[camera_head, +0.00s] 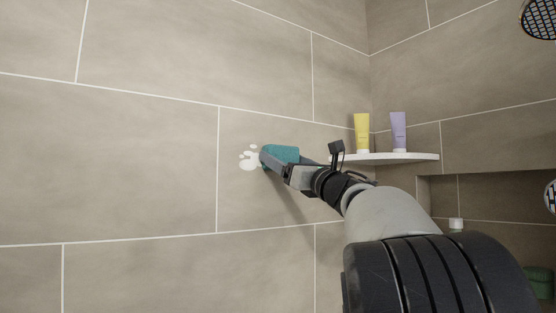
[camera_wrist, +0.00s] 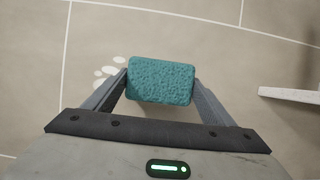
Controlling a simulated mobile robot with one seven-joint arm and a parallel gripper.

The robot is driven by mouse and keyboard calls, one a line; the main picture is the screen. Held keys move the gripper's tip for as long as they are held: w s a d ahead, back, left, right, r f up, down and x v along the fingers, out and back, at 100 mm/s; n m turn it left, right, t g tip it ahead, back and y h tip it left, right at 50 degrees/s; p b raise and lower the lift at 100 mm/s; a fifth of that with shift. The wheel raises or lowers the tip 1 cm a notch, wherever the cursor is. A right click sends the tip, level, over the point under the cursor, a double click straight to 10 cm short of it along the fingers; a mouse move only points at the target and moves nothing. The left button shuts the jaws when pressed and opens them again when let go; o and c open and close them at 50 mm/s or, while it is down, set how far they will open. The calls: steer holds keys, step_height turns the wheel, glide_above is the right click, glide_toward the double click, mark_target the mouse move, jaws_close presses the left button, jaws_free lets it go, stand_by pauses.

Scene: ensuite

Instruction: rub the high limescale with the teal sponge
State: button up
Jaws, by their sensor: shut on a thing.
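The teal sponge (camera_wrist: 160,80) is held between the two fingers of my gripper (camera_wrist: 160,88), which is shut on it. In the head view the sponge (camera_head: 281,153) is at the end of my gripper (camera_head: 275,165), close to the tiled wall; I cannot tell whether it touches. The white limescale patch (camera_head: 249,157) is on the wall just left of the sponge, made of several blobs. The patch also shows in the wrist view (camera_wrist: 104,76), left of the sponge and partly behind the left finger. Part of it may be hidden by the sponge.
A white corner shelf (camera_head: 390,157) right of my gripper holds a yellow tube (camera_head: 362,132) and a purple tube (camera_head: 398,132). A wall niche (camera_head: 495,200) is at the right. A shower head (camera_head: 539,18) is at the upper right. The wall left of the patch is clear.

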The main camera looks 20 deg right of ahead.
steer(key=shift+w+d, duration=0.15)
steer(key=shift+d, duration=0.2)
steer(key=shift+d+f+b, duration=0.1)
steer(key=shift+f+b, duration=0.05)
steer(key=shift+b, duration=0.2)
steer(key=shift+a+b, duration=0.65)
steer(key=shift+b, duration=0.05)
steer(key=shift+s+a+b, duration=0.3)
steer(key=shift+a+b, duration=0.1)
steer(key=shift+a, duration=0.25)
steer(key=shift+s+a+b, duration=0.25)
steer(key=shift+a+b, duration=0.1)
steer(key=shift+a, duration=0.3)
steer(key=shift+s+a+b, duration=0.15)
steer(key=shift+a+b, duration=0.3)
steer(key=shift+s+a+b, duration=0.35)
steer(key=shift+a+b, duration=0.25)
steer(key=shift+a, duration=0.45)
steer(key=shift+s+a+b, duration=0.4)
steer(key=shift+a+b, duration=0.15)
steer(key=shift+a, duration=0.55)
steer(key=shift+s+a+b, duration=0.35)
steer(key=shift+a+b, duration=0.25)
steer(key=shift+a, duration=0.45)
steer(key=shift+d, duration=0.1)
